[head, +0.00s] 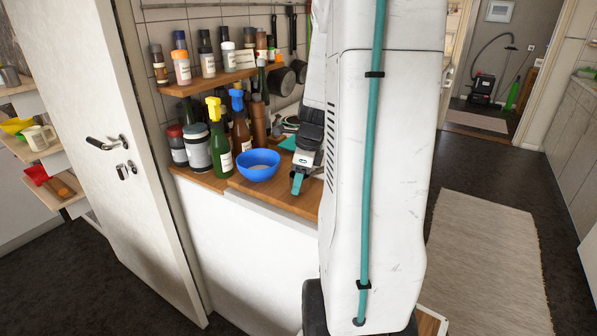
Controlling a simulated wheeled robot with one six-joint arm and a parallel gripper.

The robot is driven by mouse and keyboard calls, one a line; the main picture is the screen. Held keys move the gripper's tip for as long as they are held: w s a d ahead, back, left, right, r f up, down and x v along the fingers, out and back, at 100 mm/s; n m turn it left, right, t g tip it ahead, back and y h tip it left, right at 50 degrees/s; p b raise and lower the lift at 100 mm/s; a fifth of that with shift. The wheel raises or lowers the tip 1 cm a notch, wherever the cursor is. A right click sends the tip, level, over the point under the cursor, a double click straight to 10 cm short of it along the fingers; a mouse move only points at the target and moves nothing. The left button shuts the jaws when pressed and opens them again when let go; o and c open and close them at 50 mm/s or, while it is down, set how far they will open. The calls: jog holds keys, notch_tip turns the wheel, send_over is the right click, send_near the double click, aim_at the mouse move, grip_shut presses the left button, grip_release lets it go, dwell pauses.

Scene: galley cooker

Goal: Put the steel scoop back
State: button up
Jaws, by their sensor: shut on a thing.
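My gripper (298,184) points down over the wooden counter, to the right of a blue bowl (258,174). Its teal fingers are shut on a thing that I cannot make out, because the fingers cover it. I see no steel scoop clearly anywhere in the head view. My gripper is apart from the bowl.
The counter (243,187) holds a green bottle with a yellow top (219,147), jars and other bottles behind the bowl. A spice shelf (208,83) and hanging pans (281,80) are above. An open door (120,90) stands left. My arm hides the counter's right part.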

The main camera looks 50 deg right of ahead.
jog(key=shift+f, duration=0.75)
dwell(0.3)
jog(key=shift+s+a+f, duration=0.15)
jog(key=shift+f, duration=0.15)
